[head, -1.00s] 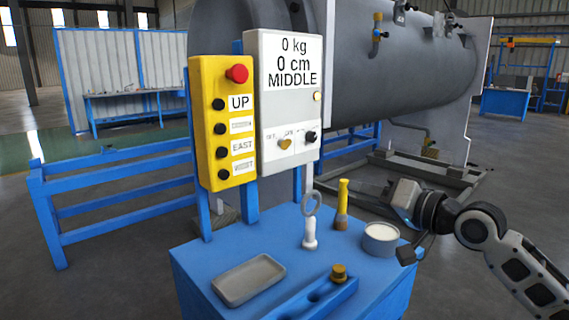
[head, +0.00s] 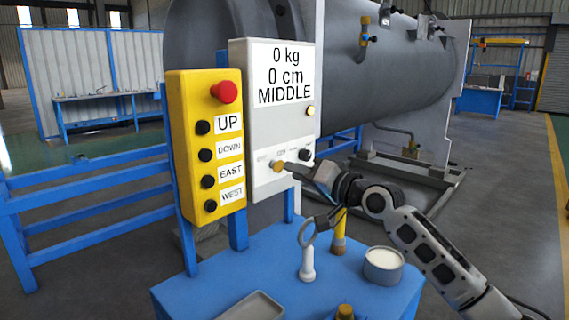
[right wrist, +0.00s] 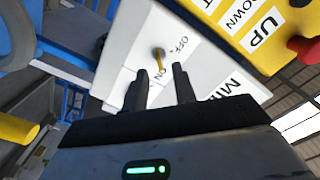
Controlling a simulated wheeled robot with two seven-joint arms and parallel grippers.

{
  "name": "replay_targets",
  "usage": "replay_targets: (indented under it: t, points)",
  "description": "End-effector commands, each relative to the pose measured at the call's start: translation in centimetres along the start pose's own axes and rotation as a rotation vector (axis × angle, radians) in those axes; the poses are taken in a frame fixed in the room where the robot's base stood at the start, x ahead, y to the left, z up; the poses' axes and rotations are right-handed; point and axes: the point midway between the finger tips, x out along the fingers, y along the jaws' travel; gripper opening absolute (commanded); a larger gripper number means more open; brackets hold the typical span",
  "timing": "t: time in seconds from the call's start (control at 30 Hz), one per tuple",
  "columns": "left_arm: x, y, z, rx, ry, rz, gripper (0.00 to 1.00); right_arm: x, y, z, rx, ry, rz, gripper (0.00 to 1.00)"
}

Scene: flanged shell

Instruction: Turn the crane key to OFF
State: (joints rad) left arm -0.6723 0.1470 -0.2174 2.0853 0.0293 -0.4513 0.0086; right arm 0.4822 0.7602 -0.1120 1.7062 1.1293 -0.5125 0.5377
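The brass-yellow crane key (head: 276,165) sits on the lower front of the white control box (head: 262,120), below its display. In the right wrist view the key (right wrist: 158,58) shows between the OFF and ON labels, with its long end by ON. My right gripper (head: 287,167) is at the box front, its fingertips close to the key in the head view. In the right wrist view its two fingers (right wrist: 160,82) are apart, with the key just ahead of the gap; I cannot tell whether they touch it. My left gripper is not in view.
A yellow button box (head: 206,145) with a red stop button (head: 224,92) stands left of the white box. A black knob (head: 305,154) is right of the key. The blue table (head: 335,275) below holds a ring-topped post, brush, round tin and tray.

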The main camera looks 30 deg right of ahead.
Motion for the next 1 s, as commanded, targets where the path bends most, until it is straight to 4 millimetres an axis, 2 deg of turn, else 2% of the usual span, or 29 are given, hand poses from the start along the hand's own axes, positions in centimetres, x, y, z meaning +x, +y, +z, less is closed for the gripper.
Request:
replay_targets:
  t: [0.1,0.3,0.63,0.67,0.73,0.77,1.0]
  points:
    - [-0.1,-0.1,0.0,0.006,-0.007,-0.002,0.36,2.1,-0.2,-0.2,0.002,0.001,-0.001,0.27]
    - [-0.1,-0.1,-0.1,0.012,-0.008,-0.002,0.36,4.1,0.0,0.0,0.0,0.001,0.0,0.27]
    - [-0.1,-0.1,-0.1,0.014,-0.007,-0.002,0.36,4.5,0.0,0.0,-0.001,0.0,0.0,0.27]
    - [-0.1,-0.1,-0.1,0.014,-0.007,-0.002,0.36,4.5,0.0,0.0,-0.001,0.0,0.0,0.24]
    - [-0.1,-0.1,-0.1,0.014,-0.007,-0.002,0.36,4.5,0.1,0.0,-0.001,0.0,0.0,0.05]
    - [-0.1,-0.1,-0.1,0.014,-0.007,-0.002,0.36,4.5,0.1,0.0,-0.001,0.0,0.0,0.0]
    - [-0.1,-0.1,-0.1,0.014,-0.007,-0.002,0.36,4.5,0.1,0.0,-0.004,0.0,0.0,0.0]
